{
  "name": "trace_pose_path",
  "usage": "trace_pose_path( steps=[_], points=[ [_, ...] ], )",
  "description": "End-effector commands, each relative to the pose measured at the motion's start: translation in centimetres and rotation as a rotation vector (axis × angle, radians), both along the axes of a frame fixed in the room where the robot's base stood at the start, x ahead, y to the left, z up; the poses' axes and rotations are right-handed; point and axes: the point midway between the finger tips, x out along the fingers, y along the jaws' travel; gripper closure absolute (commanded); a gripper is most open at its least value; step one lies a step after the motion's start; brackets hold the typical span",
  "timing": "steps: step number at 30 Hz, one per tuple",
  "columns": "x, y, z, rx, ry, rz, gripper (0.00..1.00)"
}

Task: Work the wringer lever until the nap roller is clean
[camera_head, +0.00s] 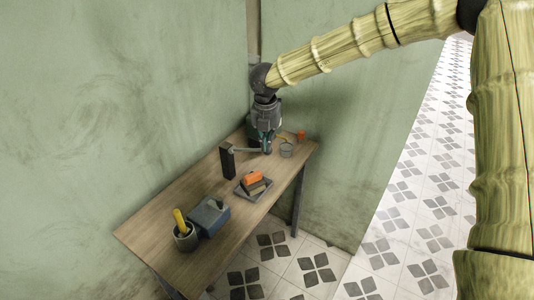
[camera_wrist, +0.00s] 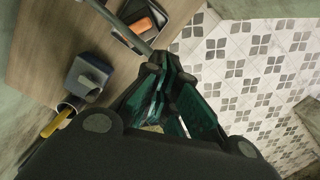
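A dark upright post (camera_head: 227,160) stands on the table, and a thin grey lever (camera_head: 243,150) runs from it to the right. The lever crosses the top of the wrist view (camera_wrist: 122,27) and ends at my fingertips. My gripper (camera_head: 265,146) points down at the lever's far end. In the wrist view its dark teal fingers (camera_wrist: 165,68) come together at the tips, and they appear closed on the lever end, though the contact is partly hidden. I cannot make out a nap roller for certain, nor whether it is clean.
A grey tray (camera_head: 242,190) holds an orange bar (camera_head: 251,177) and a dark block. A blue-grey box (camera_head: 208,216) and a pot (camera_head: 186,241) with a yellow handle (camera_head: 180,220) stand nearer. A grey cup (camera_head: 287,150) and small orange object (camera_head: 301,135) stand right of my gripper. Walls border the table.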

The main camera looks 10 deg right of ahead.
Motion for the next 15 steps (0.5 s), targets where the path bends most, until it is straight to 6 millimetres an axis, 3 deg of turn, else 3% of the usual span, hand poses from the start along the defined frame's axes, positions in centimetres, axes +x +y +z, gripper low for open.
trace_pose_path(
  steps=[15],
  points=[
    [0.04, -0.04, -0.67, 0.000, 0.000, 0.000, 1.00]
  ],
)
